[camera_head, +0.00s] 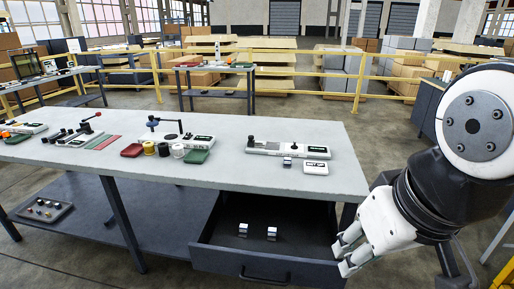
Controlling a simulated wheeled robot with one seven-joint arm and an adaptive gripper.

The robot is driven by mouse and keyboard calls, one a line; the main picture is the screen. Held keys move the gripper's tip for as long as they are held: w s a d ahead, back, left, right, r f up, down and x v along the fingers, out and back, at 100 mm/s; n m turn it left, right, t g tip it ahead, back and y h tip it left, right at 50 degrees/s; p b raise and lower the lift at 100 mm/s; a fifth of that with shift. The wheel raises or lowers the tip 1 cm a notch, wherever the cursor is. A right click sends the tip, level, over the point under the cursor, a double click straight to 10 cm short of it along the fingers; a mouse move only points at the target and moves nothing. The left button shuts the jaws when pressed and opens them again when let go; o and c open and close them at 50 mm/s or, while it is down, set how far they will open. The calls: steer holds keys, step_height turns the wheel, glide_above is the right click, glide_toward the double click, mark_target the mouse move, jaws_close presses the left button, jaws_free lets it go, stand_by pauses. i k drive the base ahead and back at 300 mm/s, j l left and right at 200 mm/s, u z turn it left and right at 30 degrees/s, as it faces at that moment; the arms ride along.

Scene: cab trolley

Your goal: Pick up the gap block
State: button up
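Small metallic blocks are in view, and I cannot tell by looks which is the gap block. One small block (287,161) with a bluish side stands on the table, in front of a long white fixture (290,149) and beside a white box (316,168). Two more, a left block (243,229) and a right block (271,233), stand apart inside the open drawer (265,268) under the table. My gripper (340,257) is at the drawer's right side, to the right of both drawer blocks. Its white fingers are apart, with nothing seen between them.
The grey table (235,168) carries green and red trays, several spools, a black-armed tool and other fixtures to the left. A lower shelf (150,225) holds a small tray of parts (45,211). The table's front edge overhangs the drawer's back. The drawer floor is mostly bare.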

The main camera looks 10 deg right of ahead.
mark_target(287, 161)
steer(key=l+u, duration=0.2)
steer(key=l, duration=1.25)
steer(key=i+l+u, duration=0.1)
steer(key=i+l, duration=0.25)
steer(key=i+l+u, duration=0.1)
steer(key=i+l, duration=0.25)
steer(key=l, duration=0.2)
steer(key=i+l, duration=0.1)
steer(key=i, duration=0.25)
steer(key=i+l, duration=0.15)
steer(key=i, duration=0.15)
steer(key=j+u, duration=0.05)
